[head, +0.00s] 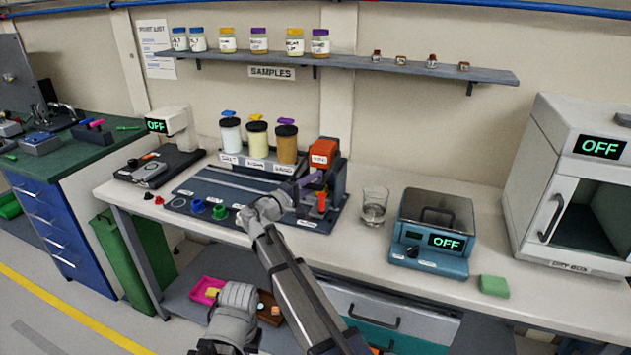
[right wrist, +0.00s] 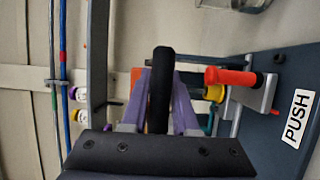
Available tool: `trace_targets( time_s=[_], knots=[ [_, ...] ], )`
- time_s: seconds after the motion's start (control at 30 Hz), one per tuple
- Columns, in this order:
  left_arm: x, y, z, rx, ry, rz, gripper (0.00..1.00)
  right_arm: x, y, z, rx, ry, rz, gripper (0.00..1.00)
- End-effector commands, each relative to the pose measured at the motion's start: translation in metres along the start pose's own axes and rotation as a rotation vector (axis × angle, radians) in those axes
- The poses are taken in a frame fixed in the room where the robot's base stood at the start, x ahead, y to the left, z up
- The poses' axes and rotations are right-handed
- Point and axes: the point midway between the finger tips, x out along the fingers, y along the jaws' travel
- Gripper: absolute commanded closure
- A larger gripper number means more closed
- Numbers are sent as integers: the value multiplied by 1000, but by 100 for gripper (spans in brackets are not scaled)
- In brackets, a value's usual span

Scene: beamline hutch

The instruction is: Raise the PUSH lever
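The PUSH label (right wrist: 297,118) is on the dark blue-grey base of the station in the right wrist view. An upright red handle (right wrist: 230,76) with a yellow collar stands beside it; it shows orange-red in the head view (head: 322,200). My right gripper (right wrist: 160,85), also in the head view (head: 312,178), has its purple fingers on both sides of a black bar (right wrist: 162,62). The fingers appear to touch the bar, apart from the red handle. I cannot tell how the bar joins the station.
Sample jars (head: 257,140) stand behind the station's dark base (head: 262,192). A glass beaker (head: 374,205) and a blue hotplate (head: 434,232) showing OFF stand to its right. A green sponge (head: 494,286) lies near the bench's front edge. A shelf (head: 420,66) runs above.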

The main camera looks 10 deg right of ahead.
Motion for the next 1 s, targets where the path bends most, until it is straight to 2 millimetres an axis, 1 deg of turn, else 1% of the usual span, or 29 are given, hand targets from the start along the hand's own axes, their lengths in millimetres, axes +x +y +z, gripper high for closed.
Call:
trace_targets(
  time_s=[0.03,0.2,0.23,1.0],
  knots=[
    [0,0,0,0,0,0,100,0,0,0,0,0,0,79],
    [0,0,0,0,0,0,100,0,0,0,0,0,0,98],
    [0,0,0,0,0,0,100,0,0,0,0,0,0,100],
    [0,0,0,0,0,0,100,0,0,0,0,0,0,100]
  ],
)
